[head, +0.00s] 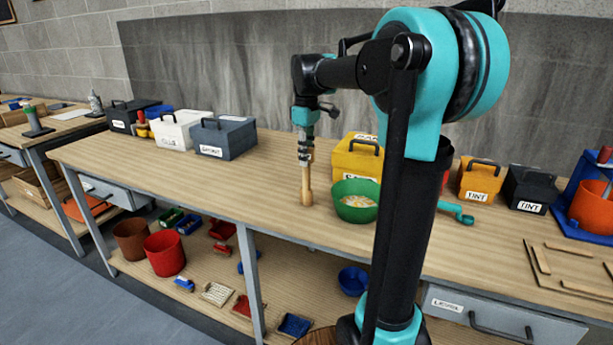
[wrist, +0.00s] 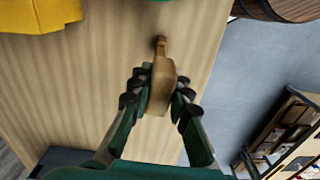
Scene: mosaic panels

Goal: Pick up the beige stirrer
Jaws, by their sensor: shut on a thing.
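The beige stirrer (head: 307,186) hangs roughly upright below my gripper (head: 305,158) in the head view, left of the green bowl. In the wrist view the stirrer (wrist: 161,88) lies between the two dark fingers of my gripper (wrist: 160,84), which are shut on it from both sides. Its wider part is at the fingers and its thin part points away from them. I cannot tell whether its lower end touches the workbench (head: 255,187).
The green bowl (head: 356,203) with pale pieces stands just right of the stirrer. A yellow box (head: 357,160) is behind it. A teal tool (head: 457,212) lies further right. Grey (head: 224,137) and white (head: 176,131) boxes stand left. The bench between is clear.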

